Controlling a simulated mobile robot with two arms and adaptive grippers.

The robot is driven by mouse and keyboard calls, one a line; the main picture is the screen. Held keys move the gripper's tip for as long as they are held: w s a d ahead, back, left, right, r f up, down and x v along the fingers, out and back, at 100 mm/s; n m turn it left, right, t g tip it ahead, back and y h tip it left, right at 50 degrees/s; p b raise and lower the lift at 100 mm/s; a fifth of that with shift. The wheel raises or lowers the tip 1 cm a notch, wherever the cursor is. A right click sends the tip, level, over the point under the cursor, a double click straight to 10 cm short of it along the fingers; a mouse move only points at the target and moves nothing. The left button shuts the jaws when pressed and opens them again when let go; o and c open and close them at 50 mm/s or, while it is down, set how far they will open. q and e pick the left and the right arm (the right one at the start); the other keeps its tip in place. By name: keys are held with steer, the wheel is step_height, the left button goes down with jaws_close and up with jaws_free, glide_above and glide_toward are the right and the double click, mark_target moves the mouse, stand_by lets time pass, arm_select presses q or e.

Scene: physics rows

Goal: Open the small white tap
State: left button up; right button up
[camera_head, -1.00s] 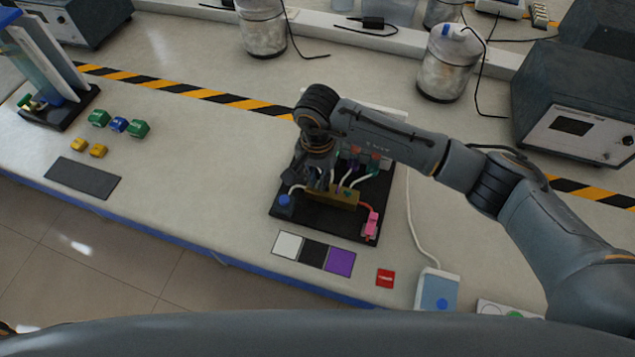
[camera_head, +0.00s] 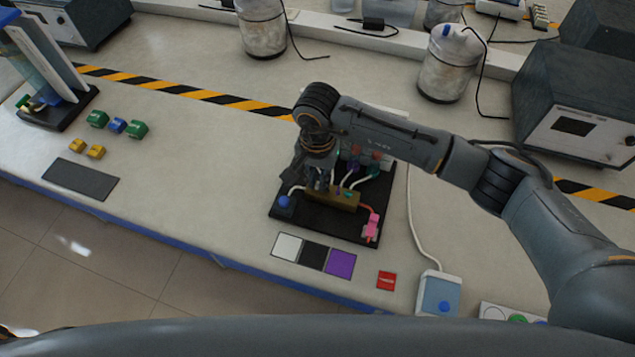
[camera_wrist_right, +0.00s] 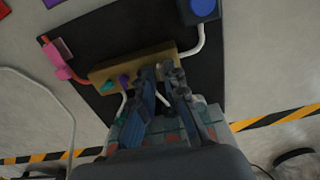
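A brass block (camera_head: 340,199) with small coloured taps sits on a black board (camera_head: 352,230). In the right wrist view, the brass block (camera_wrist_right: 112,69) shows a teal tap (camera_wrist_right: 108,87) and a purple tap (camera_wrist_right: 124,81) beside the fingers. I cannot make out the small white tap; the fingers may hide it. My right gripper (camera_wrist_right: 166,72) points down over the block, its two fingertips close together at its edge. Whether they are closed on anything is hidden. My left gripper is not in view.
White tubes and a blue-topped fitting (camera_head: 284,202) lie left of the block, a pink clip (camera_head: 371,226) right of it. White, black and purple squares (camera_head: 313,255) and a red tag (camera_head: 386,281) lie in front. A white box (camera_head: 439,293) with a cable stands at the right.

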jaws_close()
steer(key=shift+f, duration=0.1)
steer(key=n+b, duration=0.3)
steer(key=b, duration=0.1)
steer(key=n+b, duration=0.2)
steer(key=b, duration=0.2)
steer(key=shift+f+n, duration=0.2)
steer(key=shift+n, duration=0.2)
steer(key=shift+n+b, duration=0.3)
steer(key=shift+b, duration=0.1)
steer(key=shift+r, duration=0.2)
steer(key=shift+r+n, duration=0.1)
steer(key=shift+n, duration=0.2)
